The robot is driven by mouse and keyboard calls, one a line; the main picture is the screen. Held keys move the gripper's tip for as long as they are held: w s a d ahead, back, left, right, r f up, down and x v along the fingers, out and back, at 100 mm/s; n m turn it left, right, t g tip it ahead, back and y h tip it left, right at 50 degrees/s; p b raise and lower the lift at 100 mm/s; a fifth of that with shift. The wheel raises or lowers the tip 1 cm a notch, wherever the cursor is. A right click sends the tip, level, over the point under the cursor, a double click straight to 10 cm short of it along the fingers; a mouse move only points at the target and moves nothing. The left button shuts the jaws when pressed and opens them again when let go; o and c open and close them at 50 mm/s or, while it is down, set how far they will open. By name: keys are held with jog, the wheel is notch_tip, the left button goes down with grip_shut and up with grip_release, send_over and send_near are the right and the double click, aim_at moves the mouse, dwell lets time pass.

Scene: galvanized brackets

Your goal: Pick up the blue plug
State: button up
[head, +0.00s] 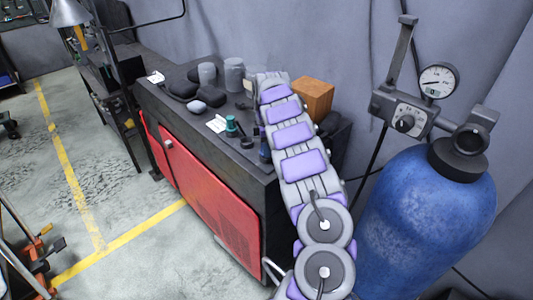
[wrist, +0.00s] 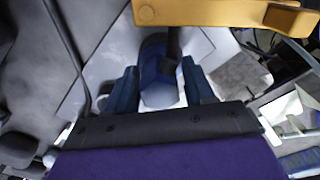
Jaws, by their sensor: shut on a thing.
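In the wrist view my gripper (wrist: 160,88) has its two dark blue fingers on either side of a blue plug (wrist: 152,66). It is shut on the plug, whose pale end faces the camera. A dark rod shows beside the plug's far part. In the head view my grey and purple arm reaches over the dark cabinet top (head: 258,166); it hides most of the gripper. A small dark blue shape (head: 264,148) shows at the arm's left edge; I cannot tell whether it is the plug or a finger.
A green piece (head: 231,127), dark lumps (head: 196,106), grey cylinders (head: 234,75) and a wooden block (head: 311,97) stand on the cabinet. A blue gas cylinder (head: 425,220) with a gauge stands at right. An ochre bar (wrist: 225,14) crosses the wrist view's top.

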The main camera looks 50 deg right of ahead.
jog(key=shift+c, duration=1.2)
jog(key=shift+r, duration=0.1)
